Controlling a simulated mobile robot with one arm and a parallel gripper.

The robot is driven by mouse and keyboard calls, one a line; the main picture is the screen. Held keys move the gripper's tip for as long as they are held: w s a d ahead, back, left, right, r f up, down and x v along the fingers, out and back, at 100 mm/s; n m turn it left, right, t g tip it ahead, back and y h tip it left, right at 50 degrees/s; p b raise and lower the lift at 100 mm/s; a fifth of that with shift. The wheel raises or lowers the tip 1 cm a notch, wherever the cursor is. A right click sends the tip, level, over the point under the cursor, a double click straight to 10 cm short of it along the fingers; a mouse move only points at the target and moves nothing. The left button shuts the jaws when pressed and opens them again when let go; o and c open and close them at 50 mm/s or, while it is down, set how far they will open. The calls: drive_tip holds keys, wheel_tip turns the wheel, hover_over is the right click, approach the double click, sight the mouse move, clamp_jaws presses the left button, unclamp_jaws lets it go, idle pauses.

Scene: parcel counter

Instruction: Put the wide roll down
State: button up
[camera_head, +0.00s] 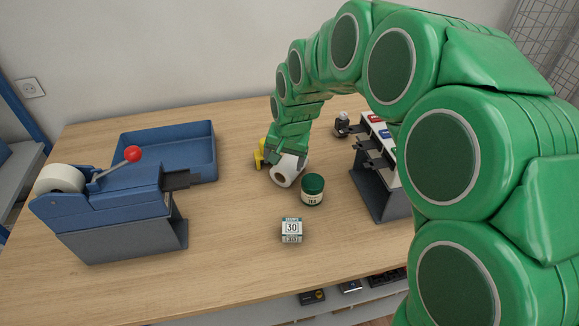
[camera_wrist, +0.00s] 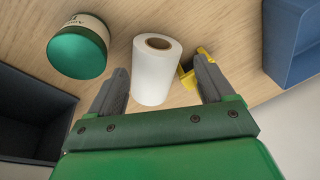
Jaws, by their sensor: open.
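The wide roll (camera_head: 284,173) is white with a brown core and lies on the wooden table beneath my gripper (camera_head: 287,160). In the wrist view the roll (camera_wrist: 153,78) sits between and a little beyond the two grey fingers of my gripper (camera_wrist: 164,85). The fingers are spread apart, with a visible gap on either side of the roll. The far side of the roll is partly hidden by my gripper in the head view.
A green-lidded jar (camera_head: 312,190) stands close to the roll, and a small box marked 30 (camera_head: 291,230) is in front. A yellow object (camera_head: 259,155) is just behind. A blue tray (camera_head: 205,135), a tape dispenser (camera_head: 110,205) and a grey rack (camera_head: 372,185) flank them.

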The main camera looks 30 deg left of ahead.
sight(292, 163)
drive_tip(key=w+d+m+g+y, duration=0.1)
drive_tip(key=w+d+m+y, duration=0.1)
drive_tip(key=w+m, duration=0.2)
drive_tip(key=shift+x, duration=3.4)
drive_tip(key=shift+s, duration=0.15)
drive_tip(key=c, duration=1)
wheel_tip(292, 163, up, 9)
drive_tip(key=shift+f, duration=0.1)
drive_tip(key=shift+c, duration=0.2)
drive_tip(key=w+r+m+t, duration=0.1)
drive_tip(key=w+m, duration=0.4)
drive_tip(key=w, duration=0.4)
drive_tip(key=shift+t, duration=0.3)
drive_tip(key=shift+w+d+f, duration=0.1)
drive_tip(key=shift+d+f, duration=0.05)
drive_tip(key=shift+f, duration=1.4)
drive_tip(key=shift+w+d+f, duration=0.1)
drive_tip(key=shift+f, duration=1.5)
drive_tip(key=shift+w+d+f, duration=0.1)
drive_tip(key=shift+d+f, duration=0.05)
drive_tip(key=shift+f, duration=1.4)
